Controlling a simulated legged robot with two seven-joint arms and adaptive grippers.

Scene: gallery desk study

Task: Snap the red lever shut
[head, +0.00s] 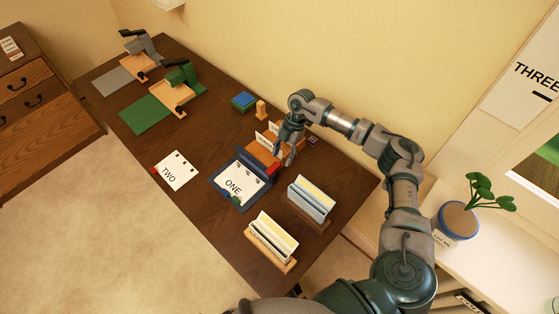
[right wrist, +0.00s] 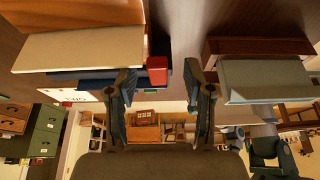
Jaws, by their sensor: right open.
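The red lever (head: 271,170) is a small red piece at the upper right of a blue board (head: 222,194) that holds a sheet marked ONE (head: 235,183). In the right wrist view the red lever (right wrist: 157,70) shows as a red block between my fingers' lines, beyond the tips. Whether it stands raised or lies flat I cannot tell. My right gripper (head: 287,161) is open and empty, just right of the lever and close to it; contact is not visible. Its two fingers (right wrist: 168,80) stand apart in the wrist view. My left gripper is not in view.
Upright card holders (head: 312,199) and (head: 272,243) stand at the right and front of the desk. An orange holder (head: 262,150) is behind the gripper. A TWO sheet (head: 176,171) lies left; green (head: 182,88) and grey (head: 140,50) devices stand at the far left.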

